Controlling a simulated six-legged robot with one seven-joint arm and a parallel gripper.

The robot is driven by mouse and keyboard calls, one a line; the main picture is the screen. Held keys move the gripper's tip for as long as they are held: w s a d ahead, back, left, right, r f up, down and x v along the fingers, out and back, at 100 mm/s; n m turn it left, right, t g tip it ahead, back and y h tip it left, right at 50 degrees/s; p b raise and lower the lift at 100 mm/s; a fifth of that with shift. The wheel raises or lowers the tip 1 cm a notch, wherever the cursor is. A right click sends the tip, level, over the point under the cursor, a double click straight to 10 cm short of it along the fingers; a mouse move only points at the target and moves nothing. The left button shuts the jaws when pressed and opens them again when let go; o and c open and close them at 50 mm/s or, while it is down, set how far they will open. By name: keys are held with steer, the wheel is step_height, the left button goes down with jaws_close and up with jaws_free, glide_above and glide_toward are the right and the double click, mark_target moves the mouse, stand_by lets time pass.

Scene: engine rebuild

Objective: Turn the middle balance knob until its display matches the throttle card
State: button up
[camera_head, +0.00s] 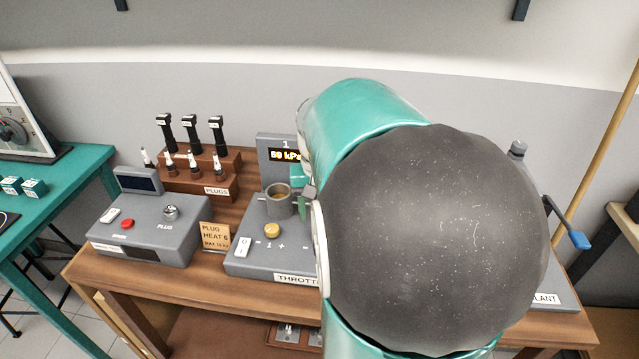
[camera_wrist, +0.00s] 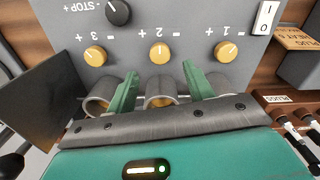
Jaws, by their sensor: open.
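The middle balance knob (camera_wrist: 160,55) is a small yellow knob marked 2 on the grey throttle unit (camera_head: 262,262). It shows in the wrist view between yellow knobs 3 (camera_wrist: 95,56) and 1 (camera_wrist: 225,51). My gripper (camera_wrist: 160,72) is open and empty, its two green fingers apart, with the middle knob just beyond the gap between their tips. In the head view my arm hides the middle knob and its display. Only display 1 (camera_head: 285,155) shows, reading about 69 kPa; its digits are blurred. I cannot make out a throttle card in either view.
Grey cylinders (camera_wrist: 160,92) stand close to my fingers. A black STOP knob (camera_wrist: 118,12) and a white switch (camera_wrist: 267,17) are on the same panel. Left of the unit are a plug card (camera_head: 215,237), a plug tester (camera_head: 150,232) and a wooden plug rack (camera_head: 205,183).

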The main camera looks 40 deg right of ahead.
step_height(320, 180, up, 8)
steer(key=shift+f, duration=0.15)
stand_by(0.5)
steer(key=s+a+f+n+t, duration=0.1)
steer(key=a+n, duration=0.3)
steer(key=a, duration=0.7)
steer(key=s+a+f+n+t, duration=0.1)
steer(key=s+a+n+t, duration=0.3)
steer(key=a, duration=0.8)
steer(key=shift+a+t, duration=0.15)
steer(key=shift+t, duration=0.15)
steer(key=shift+f, duration=0.1)
